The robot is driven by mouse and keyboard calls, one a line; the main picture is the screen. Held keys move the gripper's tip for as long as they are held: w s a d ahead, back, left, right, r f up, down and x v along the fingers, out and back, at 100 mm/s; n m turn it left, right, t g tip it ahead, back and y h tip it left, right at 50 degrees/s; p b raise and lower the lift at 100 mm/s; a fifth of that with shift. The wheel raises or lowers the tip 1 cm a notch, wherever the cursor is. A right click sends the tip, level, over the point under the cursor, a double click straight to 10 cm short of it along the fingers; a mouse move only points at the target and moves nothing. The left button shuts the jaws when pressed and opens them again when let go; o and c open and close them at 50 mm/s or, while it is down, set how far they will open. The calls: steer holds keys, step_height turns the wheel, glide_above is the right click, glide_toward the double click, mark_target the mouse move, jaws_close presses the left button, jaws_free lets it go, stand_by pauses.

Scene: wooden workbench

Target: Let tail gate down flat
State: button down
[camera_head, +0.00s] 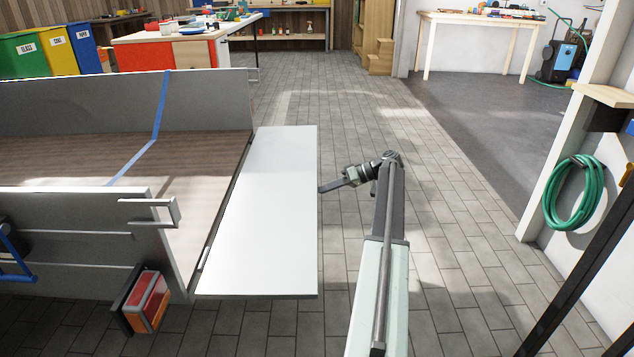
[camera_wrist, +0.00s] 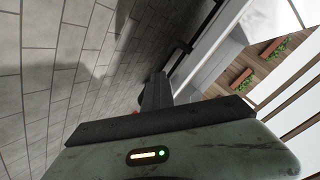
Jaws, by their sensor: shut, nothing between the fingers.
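The tail gate (camera_head: 265,212) is a plain pale panel at the rear end of the trailer (camera_head: 85,188). In the head view it lies about flat, out to the right of the trailer bed, with its inner edge along the bed's end. My gripper (camera_head: 322,188) is shut and empty. Its tip is just right of the gate's outer edge, near the middle of that edge; I cannot tell whether they touch. The shut fingers also show in the wrist view (camera_wrist: 156,92), dark and partly hidden behind the wrist housing.
A red and orange tail light (camera_head: 150,300) sticks out at the trailer's near rear corner, below a metal bracket (camera_head: 152,211). A blue strap (camera_head: 160,115) crosses the bed. Paved floor is clear right of the gate. A green hose (camera_head: 573,192) hangs on the right wall.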

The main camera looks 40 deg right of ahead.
steer(key=s+a+r+n+g+h+p, duration=0.35)
steer(key=s+a+r+n+p, duration=0.5)
steer(key=p, duration=0.85)
steer(key=s+a+r+g+p, duration=0.1)
steer(key=s+r+p, duration=0.1)
steer(key=r+p, duration=0.6)
steer(key=s+a+r+g+p, duration=0.1)
steer(key=s+r+p, duration=0.1)
steer(key=r+p, duration=0.65)
steer(key=shift+n+t+h, duration=0.25)
steer(key=shift+n+h, duration=0.1)
steer(key=shift+n, duration=0.1)
steer(key=b+x, duration=0.4)
steer(key=d+f+b+x, duration=0.1)
steer(key=b+x, duration=0.4)
steer(key=s+d+b+x, duration=0.1)
steer(key=b+x, duration=0.3)
steer(key=shift+a+f, duration=0.15)
steer(key=shift+f, duration=0.25)
steer(key=shift+r, duration=0.15)
